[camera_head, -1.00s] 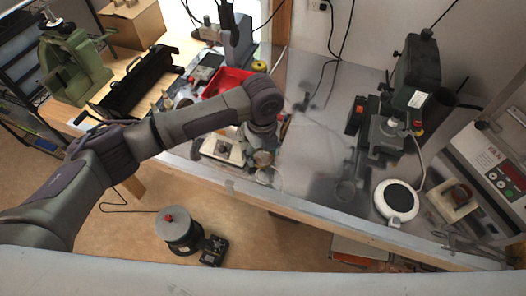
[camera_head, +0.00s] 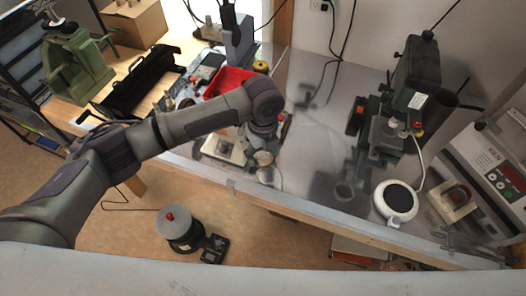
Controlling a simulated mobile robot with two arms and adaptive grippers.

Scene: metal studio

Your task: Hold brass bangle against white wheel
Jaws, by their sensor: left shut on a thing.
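My left arm comes in from the left, and its gripper (camera_head: 264,150) points down over the front of the metal-topped bench. It is shut on a small, pale brass-coloured round thing (camera_head: 263,159), which seems to be the brass bangle. The wrist hides part of it, and its shape is hard to make out. I cannot pick out the white wheel with certainty. A white round device with a dark centre (camera_head: 396,201) lies on the bench at the right, well apart from my left gripper. My right gripper is not in view.
A red bin (camera_head: 228,82) stands behind my left forearm. A dark green drill press (camera_head: 411,85) stands at the back right, near a white control box (camera_head: 485,165). The shiny bench top (camera_head: 310,150) is mostly clear between my gripper and the press.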

